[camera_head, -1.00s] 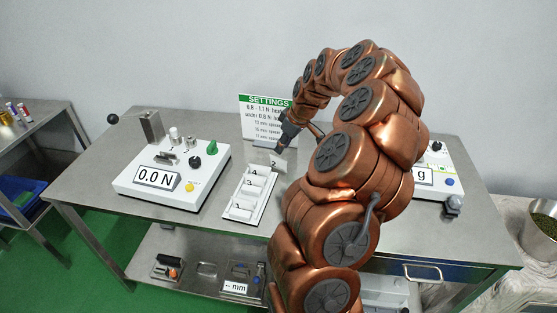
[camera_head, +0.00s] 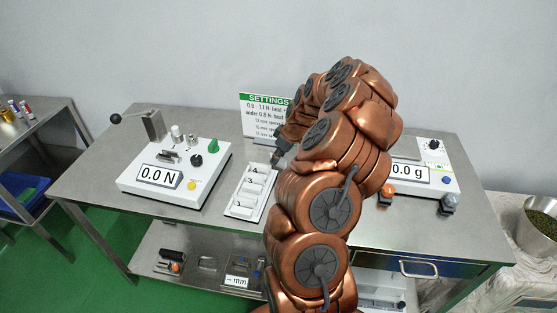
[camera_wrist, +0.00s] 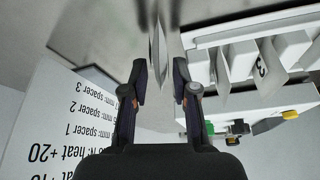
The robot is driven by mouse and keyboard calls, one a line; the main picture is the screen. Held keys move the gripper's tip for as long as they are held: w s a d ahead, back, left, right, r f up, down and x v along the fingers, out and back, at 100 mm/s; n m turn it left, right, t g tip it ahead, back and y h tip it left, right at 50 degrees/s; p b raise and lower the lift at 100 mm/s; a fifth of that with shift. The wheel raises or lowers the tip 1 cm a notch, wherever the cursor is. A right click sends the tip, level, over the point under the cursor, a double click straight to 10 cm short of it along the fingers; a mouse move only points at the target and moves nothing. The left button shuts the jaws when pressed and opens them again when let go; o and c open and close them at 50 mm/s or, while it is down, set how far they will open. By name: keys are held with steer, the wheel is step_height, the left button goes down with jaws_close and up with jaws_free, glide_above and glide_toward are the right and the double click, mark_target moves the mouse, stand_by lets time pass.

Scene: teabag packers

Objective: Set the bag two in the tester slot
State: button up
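The settings sign (camera_head: 262,118) stands right behind my gripper. A white scale (camera_head: 425,176) reading 0.0 g is to the right, partly behind my arm. Bare steel table (camera_head: 110,182) lies left of the tester. A lower shelf holds small tools.

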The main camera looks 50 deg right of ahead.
steer(key=c, duration=0.5)
stand_by(0.3)
